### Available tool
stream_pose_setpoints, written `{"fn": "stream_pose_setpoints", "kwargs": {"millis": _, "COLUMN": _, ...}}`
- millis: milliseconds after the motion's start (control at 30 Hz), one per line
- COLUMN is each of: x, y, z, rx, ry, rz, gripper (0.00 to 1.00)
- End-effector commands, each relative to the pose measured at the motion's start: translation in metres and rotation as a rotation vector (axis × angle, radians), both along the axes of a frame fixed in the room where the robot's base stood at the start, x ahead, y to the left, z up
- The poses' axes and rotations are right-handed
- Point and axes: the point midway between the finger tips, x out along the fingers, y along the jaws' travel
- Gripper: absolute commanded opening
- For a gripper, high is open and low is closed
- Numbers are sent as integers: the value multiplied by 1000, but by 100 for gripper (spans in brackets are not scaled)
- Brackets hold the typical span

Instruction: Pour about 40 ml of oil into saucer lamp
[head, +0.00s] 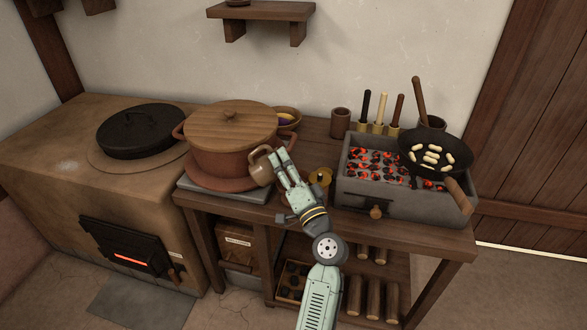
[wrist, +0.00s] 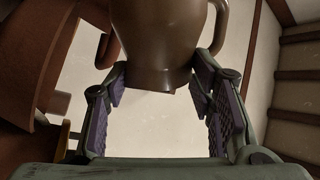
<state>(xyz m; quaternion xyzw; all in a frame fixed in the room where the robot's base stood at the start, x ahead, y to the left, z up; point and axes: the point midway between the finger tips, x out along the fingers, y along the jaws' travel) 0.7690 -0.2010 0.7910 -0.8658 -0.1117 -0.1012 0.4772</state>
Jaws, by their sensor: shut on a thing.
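My gripper (head: 270,160) is shut on a small brown jug (head: 259,170), just right of the big lidded pot. In the wrist view the jug (wrist: 158,45) sits between the two finger pads (wrist: 158,85), its handle at the right and its top out of frame. No oil stream shows, and the jug's contents are hidden. A small yellowish, brass-coloured dish (head: 319,179) stands on the bench right of my gripper, partly hidden by the arm. It may be the saucer lamp, but it is too small to be sure.
The big pot (head: 231,152) with a wooden lid stands close left of the jug. A brazier (head: 405,194) with glowing coals and a frying pan (head: 434,139) is at the right. A bowl (head: 287,117) and a cup (head: 340,122) stand behind. A shelf (head: 262,12) hangs above.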

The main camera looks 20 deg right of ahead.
Motion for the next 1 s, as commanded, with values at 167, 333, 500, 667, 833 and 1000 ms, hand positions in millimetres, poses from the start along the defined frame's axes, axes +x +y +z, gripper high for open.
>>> {"fn": "stream_pose_setpoints", "kwargs": {"millis": 167, "x": 0, "y": -1, "z": 2, "rx": 30, "ry": -2, "rz": 0, "gripper": 13}}
{"fn": "stream_pose_setpoints", "kwargs": {"millis": 333, "x": 0, "y": -2, "z": 3, "rx": 66, "ry": -5, "rz": 0, "gripper": 13}}
{"fn": "stream_pose_setpoints", "kwargs": {"millis": 500, "x": 0, "y": -3, "z": 4, "rx": 104, "ry": -8, "rz": -1, "gripper": 13}}
{"fn": "stream_pose_setpoints", "kwargs": {"millis": 667, "x": 0, "y": -4, "z": 4, "rx": 138, "ry": -11, "rz": 0, "gripper": 13}}
{"fn": "stream_pose_setpoints", "kwargs": {"millis": 833, "x": -1, "y": -5, "z": 6, "rx": 182, "ry": -15, "rz": -1, "gripper": 13}}
{"fn": "stream_pose_setpoints", "kwargs": {"millis": 1000, "x": -1, "y": -7, "z": 6, "rx": 229, "ry": -19, "rz": -1, "gripper": 13}}
